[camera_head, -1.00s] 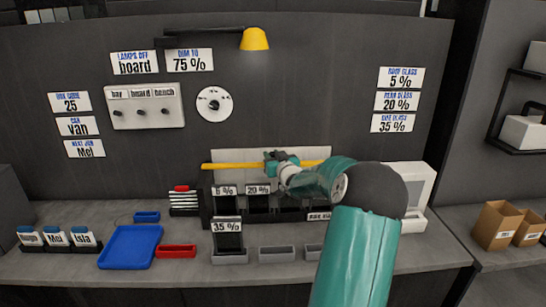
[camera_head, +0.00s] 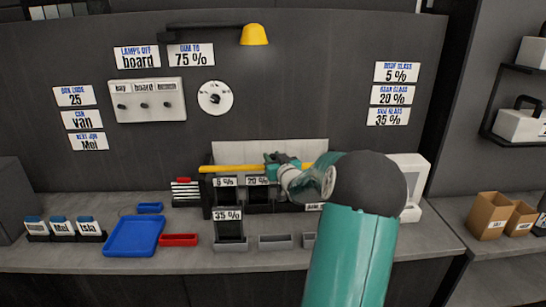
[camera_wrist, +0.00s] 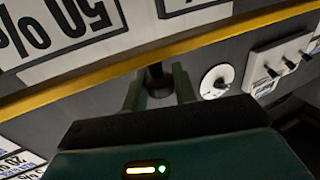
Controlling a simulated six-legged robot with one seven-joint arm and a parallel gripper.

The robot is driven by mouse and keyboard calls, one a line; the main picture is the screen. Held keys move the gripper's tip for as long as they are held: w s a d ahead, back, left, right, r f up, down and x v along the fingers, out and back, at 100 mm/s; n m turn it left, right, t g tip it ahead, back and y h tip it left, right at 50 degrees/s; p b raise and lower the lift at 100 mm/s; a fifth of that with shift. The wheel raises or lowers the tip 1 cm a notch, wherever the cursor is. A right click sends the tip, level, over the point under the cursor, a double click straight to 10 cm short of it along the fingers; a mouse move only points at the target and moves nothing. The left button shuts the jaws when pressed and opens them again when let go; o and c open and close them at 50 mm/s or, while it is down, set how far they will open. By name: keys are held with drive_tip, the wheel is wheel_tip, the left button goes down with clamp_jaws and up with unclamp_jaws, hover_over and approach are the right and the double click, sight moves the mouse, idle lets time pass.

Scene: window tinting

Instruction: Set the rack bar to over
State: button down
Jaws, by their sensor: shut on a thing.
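The rack bar (camera_head: 222,169) is a long yellow bar running level across the rack, just above the 5 % and 20 % labels. My gripper (camera_head: 278,160) is at the middle of the bar, shut on its dark grip. In the wrist view the two fingers (camera_wrist: 158,88) close around this dark grip, and the yellow bar (camera_wrist: 90,77) crosses slantwise beyond them. The rack (camera_head: 208,195) is dark, with labelled slots; my arm hides its right part and the bar's right end.
A pale panel (camera_head: 240,150) stands behind the bar. A blue tray (camera_head: 133,237), a red tray (camera_head: 179,240) and grey trays (camera_head: 276,242) lie in front on the bench. A white box-like device (camera_head: 412,180) stands right of my arm. A yellow lamp (camera_head: 255,35) hangs above.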

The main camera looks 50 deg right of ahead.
drive_tip(key=shift+s+a, duration=0.45)
drive_tip(key=shift+a, duration=0.1)
drive_tip(key=c, duration=1.6)
unclamp_jaws()
drive_tip(key=o, duration=0.4)
drive_tip(key=shift+a, duration=0.1)
drive_tip(key=shift+o, duration=0.3)
drive_tip(key=shift+d, duration=0.2)
drive_tip(key=v, duration=1.3)
drive_tip(key=shift+s+a, duration=0.2)
drive_tip(key=shift+s, duration=0.1)
